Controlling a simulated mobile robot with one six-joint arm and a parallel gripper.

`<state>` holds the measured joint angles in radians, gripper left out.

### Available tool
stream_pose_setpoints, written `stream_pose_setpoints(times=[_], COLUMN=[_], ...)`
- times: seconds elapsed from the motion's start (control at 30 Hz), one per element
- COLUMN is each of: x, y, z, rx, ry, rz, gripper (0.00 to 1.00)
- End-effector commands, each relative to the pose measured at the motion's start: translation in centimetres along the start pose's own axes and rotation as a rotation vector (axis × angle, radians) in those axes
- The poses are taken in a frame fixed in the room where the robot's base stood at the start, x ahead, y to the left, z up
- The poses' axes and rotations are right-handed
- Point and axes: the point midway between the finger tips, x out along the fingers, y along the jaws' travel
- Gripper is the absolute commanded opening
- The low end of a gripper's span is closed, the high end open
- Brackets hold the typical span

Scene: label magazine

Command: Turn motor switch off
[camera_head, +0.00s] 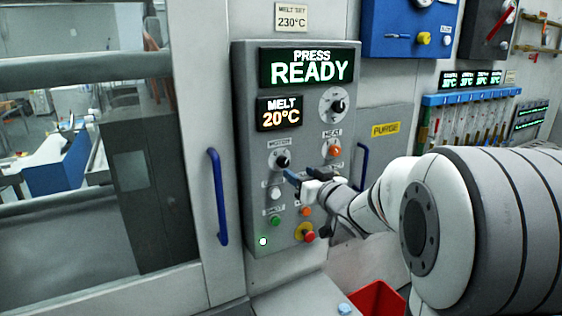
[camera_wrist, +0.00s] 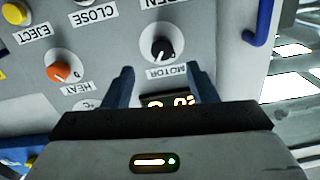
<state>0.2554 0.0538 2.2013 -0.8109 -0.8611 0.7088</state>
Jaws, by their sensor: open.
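The motor switch is a black rotary knob (camera_head: 282,160) under a MOTOR label, left of centre on the grey control panel (camera_head: 245,130). In the wrist view, where the lettering is upside down, the motor knob (camera_wrist: 160,48) lies just beyond and between the fingertips. It carries a white mark, but I cannot tell its exact setting. My gripper (camera_head: 291,178) is just below the knob in the head view. In the wrist view my gripper (camera_wrist: 158,72) shows two blue fingers apart, with nothing held. No contact with the knob is clear.
An orange HEAT knob (camera_head: 334,151) sits right of the motor knob. Buttons and a red stop knob (camera_head: 306,232) are below. A READY display (camera_head: 306,69) is above. Blue handles (camera_head: 217,197) (camera_head: 362,167) flank the panel. A red bin (camera_head: 376,299) stands below.

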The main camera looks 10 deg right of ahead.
Motion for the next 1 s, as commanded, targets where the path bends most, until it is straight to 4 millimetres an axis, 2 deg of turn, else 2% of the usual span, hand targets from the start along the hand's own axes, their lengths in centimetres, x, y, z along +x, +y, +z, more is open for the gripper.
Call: stream_pose_setpoints(times=[0.5, 0.63, 0.9, 1.0], x=[6.9, 7.7, 7.8, 7.8], y=[-0.3, -0.3, -0.4, -0.4], z=[-0.2, -0.1, -0.1, -0.1], rx=[0.003, 0.004, 0.003, 0.003], ry=[0.005, 0.006, 0.006, 0.006], rz=[-0.014, -0.013, -0.013, -0.013], gripper=[0.52, 0.52, 0.52, 0.45])
